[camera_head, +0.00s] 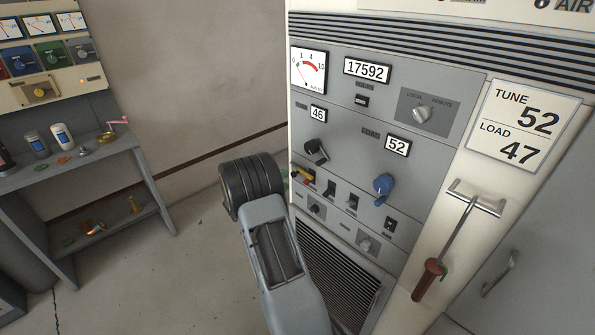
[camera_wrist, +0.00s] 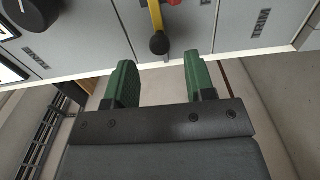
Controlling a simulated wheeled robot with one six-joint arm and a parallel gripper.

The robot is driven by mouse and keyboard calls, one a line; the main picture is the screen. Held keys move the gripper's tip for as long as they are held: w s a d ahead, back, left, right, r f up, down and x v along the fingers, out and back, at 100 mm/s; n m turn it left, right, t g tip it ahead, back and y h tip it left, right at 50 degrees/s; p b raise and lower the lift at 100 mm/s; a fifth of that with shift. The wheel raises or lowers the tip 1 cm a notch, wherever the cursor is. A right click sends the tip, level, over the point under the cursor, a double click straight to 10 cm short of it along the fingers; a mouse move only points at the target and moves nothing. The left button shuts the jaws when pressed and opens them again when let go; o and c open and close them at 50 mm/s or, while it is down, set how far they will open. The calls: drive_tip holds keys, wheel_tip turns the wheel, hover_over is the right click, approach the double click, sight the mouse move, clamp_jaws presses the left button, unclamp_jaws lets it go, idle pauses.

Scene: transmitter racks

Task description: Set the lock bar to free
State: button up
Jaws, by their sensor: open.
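A yellow bar with a black knob (camera_wrist: 156,28), likely the lock bar, shows on the grey panel at the top of the wrist view, with red patches beside it. In the head view a small yellow and red bar (camera_head: 303,177) sits at the panel's left edge, partly hidden by my arm. My gripper (camera_wrist: 158,72) is open and empty, its two green fingers pointing at the panel. The black knob appears between the fingertips in the picture, beyond them; I see no contact. In the head view the fingers are mostly hidden behind my wrist.
The rack panel also carries a black crank knob (camera_head: 316,151), a blue knob (camera_head: 383,186) and small switches. A red-handled hook (camera_head: 428,278) hangs from a rail at right. A grey bench (camera_head: 100,160) with small items stands at left. Floor between is clear.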

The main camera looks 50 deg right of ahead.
sight(292, 175)
drive_tip(key=shift+s+d+p, duration=0.15)
drive_tip(key=shift+d+p, duration=0.25)
drive_tip(key=shift+d, duration=1.4)
drive_tip(key=shift+s+d+p, duration=0.1)
drive_tip(key=shift+d+p, duration=0.25)
drive_tip(key=shift+d, duration=1.4)
clamp_jaws()
